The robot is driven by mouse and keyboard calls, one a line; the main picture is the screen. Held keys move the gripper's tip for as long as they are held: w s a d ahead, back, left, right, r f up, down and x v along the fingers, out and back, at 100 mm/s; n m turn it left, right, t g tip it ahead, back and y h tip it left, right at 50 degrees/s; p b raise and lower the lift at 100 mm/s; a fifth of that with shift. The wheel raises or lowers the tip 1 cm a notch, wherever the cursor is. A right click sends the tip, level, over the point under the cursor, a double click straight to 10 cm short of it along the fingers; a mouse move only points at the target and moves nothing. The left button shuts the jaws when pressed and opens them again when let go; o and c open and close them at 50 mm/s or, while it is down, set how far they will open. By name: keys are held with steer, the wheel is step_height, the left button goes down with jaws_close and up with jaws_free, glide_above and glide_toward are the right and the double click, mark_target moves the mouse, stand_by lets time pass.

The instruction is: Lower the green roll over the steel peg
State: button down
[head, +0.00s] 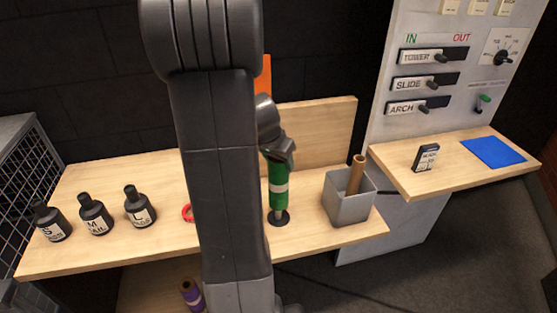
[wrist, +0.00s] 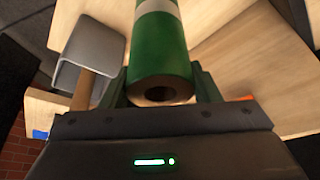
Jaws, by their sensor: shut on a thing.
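The green roll (head: 278,187) with a pale band stands upright on the wooden shelf, above a dark round base (head: 279,217). My gripper (head: 279,160) is shut on the roll's upper end. In the wrist view the green roll (wrist: 160,50) runs away from between my gripper's fingers (wrist: 162,88), its hollow near end facing the camera. A short greyish piece shows between the roll's lower end and the base; it may be the steel peg. The rest of the peg is hidden, and I cannot tell how far the roll is down over it.
A grey square bin (head: 347,205) holding a brown tube (head: 356,174) stands just right of the roll. Several black labelled bottles (head: 95,214) stand at the left. A red ring (head: 187,213) is partly hidden by my arm. A switch panel (head: 440,70) rises at the right.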

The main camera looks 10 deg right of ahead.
steer(key=shift+f, duration=0.25)
stand_by(0.4)
steer(key=shift+f+b, duration=0.35)
steer(key=shift+b, duration=0.2)
steer(key=shift+f+b, duration=2.7)
steer(key=shift+b, duration=0.3)
steer(key=shift+c, duration=2.1)
jaws_free()
steer(key=v, duration=1.4)
steer(key=shift+p, duration=0.4)
